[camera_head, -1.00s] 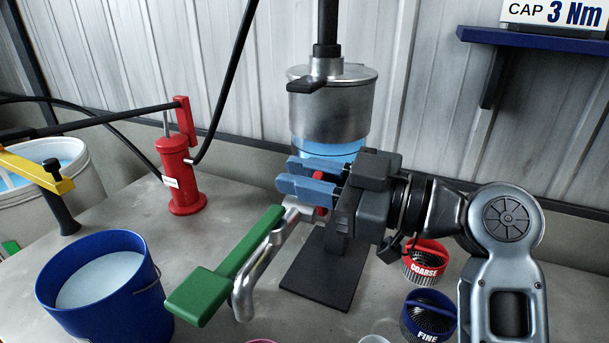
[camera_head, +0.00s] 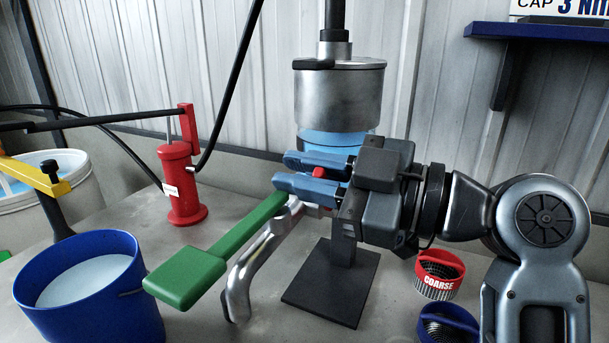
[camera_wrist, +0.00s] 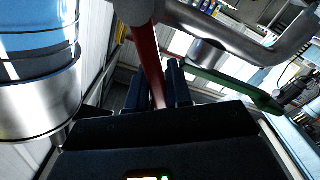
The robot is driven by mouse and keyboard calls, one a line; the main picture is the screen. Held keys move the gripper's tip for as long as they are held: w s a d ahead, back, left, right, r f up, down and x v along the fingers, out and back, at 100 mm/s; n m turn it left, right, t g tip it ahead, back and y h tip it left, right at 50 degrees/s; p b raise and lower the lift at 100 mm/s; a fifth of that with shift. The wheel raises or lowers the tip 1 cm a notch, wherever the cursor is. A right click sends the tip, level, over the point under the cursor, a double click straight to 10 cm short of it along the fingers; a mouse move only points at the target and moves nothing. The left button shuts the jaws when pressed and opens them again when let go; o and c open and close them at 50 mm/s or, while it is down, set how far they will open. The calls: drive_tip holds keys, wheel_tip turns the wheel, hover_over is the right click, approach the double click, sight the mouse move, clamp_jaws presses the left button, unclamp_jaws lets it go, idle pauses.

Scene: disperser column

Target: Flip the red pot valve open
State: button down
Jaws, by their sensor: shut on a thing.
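The metal pot (camera_head: 338,95) with a blue lower band stands at the back centre; it also fills the left of the wrist view (camera_wrist: 38,75). The red valve lever (camera_head: 319,173) shows as a small red piece between my fingers. In the wrist view it is a long dark red bar (camera_wrist: 148,62) running down between the two fingers. My gripper (camera_head: 287,172) has blue fingers pointing left, just below the pot, and is shut on the red lever. The gripper and fingers hide most of the valve. A bent metal spout (camera_head: 243,270) slopes down below it.
A long green handle (camera_head: 187,277) reaches left beside the spout. A blue bucket (camera_head: 150,310) of pale liquid stands front left, and a red pump (camera_head: 180,185) behind it. Red (camera_head: 440,278) and blue (camera_head: 450,325) baskets stand at right. A blue shelf (camera_head: 540,32) is upper right.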

drive_tip(key=c, duration=1.2)
unclamp_jaws()
drive_tip(key=shift+o, duration=0.4)
drive_tip(key=shift+f, duration=0.1)
drive_tip(key=shift+p, duration=0.4)
